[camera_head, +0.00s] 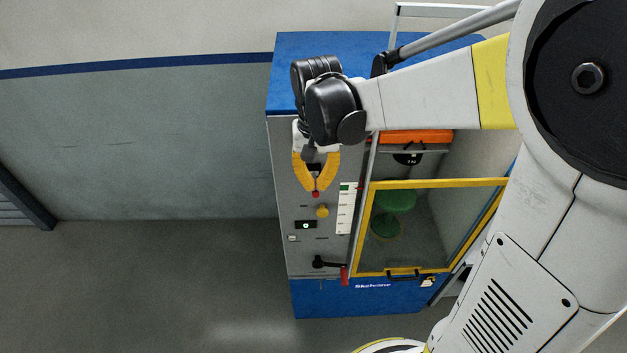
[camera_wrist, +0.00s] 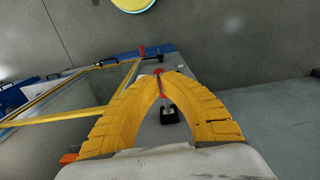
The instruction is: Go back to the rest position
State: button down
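My gripper (camera_head: 316,190) has curved yellow fingers and is at the upper part of the machine's grey control panel (camera_head: 328,245), pointing down in the head view. The lever seems to rise from a small black block (camera_wrist: 169,114), seen between the fingers. The tips look closed on the lever, though the exact contact is partly hidden.
The blue and grey machine (camera_head: 370,299) stands against the wall. Its yellow-framed door (camera_head: 436,183) is beside my gripper, with green parts (camera_head: 397,201) behind it. A yellow button (camera_head: 322,211) and a black lever (camera_head: 327,263) lie below. Floor at left (camera_head: 150,280) is clear.

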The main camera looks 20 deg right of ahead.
jog(key=r, duration=0.1)
jog(key=r+p, duration=0.1)
jog(key=shift+s+r, duration=0.25)
jog(key=shift+r, duration=0.05)
jog(key=shift+f, duration=0.1)
jog(key=s+r+n+t, duration=0.3)
jog(key=s+r+t, duration=0.35)
jog(key=s, duration=0.45)
notch_tip(320, 180, down, 31)
jog(key=b, duration=3)
jog(key=shift+d+n+t, duration=0.25)
jog(key=shift+n+t, duration=0.05)
jog(key=shift+t, duration=0.05)
jog(key=shift+w, duration=0.1)
